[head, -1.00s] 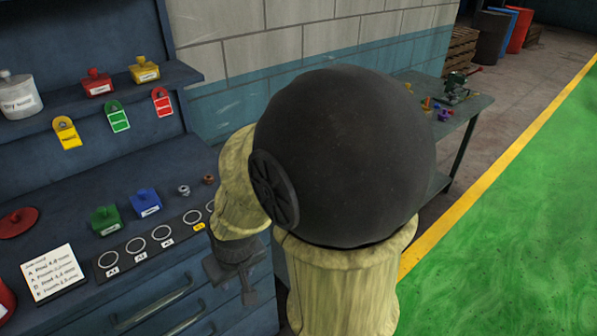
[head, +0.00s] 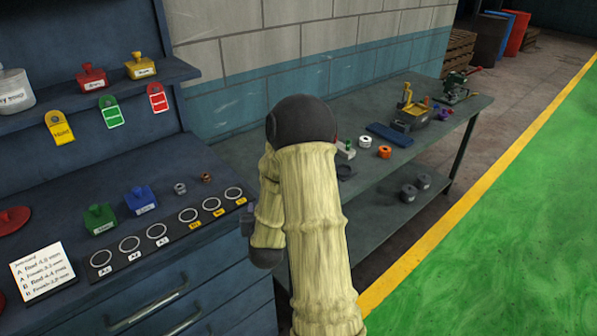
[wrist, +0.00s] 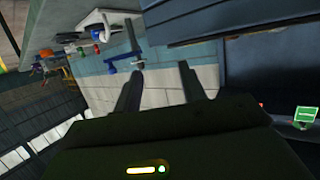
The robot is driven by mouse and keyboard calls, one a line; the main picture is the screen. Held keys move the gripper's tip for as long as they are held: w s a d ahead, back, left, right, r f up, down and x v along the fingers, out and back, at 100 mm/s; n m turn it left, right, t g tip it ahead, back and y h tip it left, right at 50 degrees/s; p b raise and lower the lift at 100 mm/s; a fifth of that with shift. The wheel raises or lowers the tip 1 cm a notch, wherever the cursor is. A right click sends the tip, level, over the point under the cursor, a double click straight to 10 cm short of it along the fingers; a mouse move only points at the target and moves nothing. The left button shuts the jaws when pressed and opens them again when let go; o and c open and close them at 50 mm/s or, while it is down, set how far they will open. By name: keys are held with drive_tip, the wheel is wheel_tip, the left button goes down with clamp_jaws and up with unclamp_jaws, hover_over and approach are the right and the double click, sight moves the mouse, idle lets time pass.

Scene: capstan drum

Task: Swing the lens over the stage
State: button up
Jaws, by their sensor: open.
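My gripper (wrist: 162,72) shows in the wrist view as two dark fingers standing apart with nothing between them. In the head view my pale-sleeved arm rises in front of the bench and hides most of the gripper. I cannot make out for certain a lens or a stage in either view. My arm may hide part of that table.
The blue bench at left holds a strip of white rings (head: 157,231), a green block (head: 99,218), a blue block (head: 140,199) and a card (head: 42,270). The side table carries an orange ring (head: 384,152), a yellow-and-grey device (head: 410,116) and a green machine (head: 456,87). The green floor is clear.

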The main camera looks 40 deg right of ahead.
drive_tip(key=s+d+m+h, duration=0.3)
drive_tip(key=d+h, duration=0.3)
drive_tip(key=d, duration=0.1)
drive_tip(key=shift+s+d+f+b, duration=0.2)
drive_tip(key=shift+s+d+b, duration=0.05)
drive_tip(key=shift+s+b, duration=0.1)
drive_tip(key=shift+w, duration=0.1)
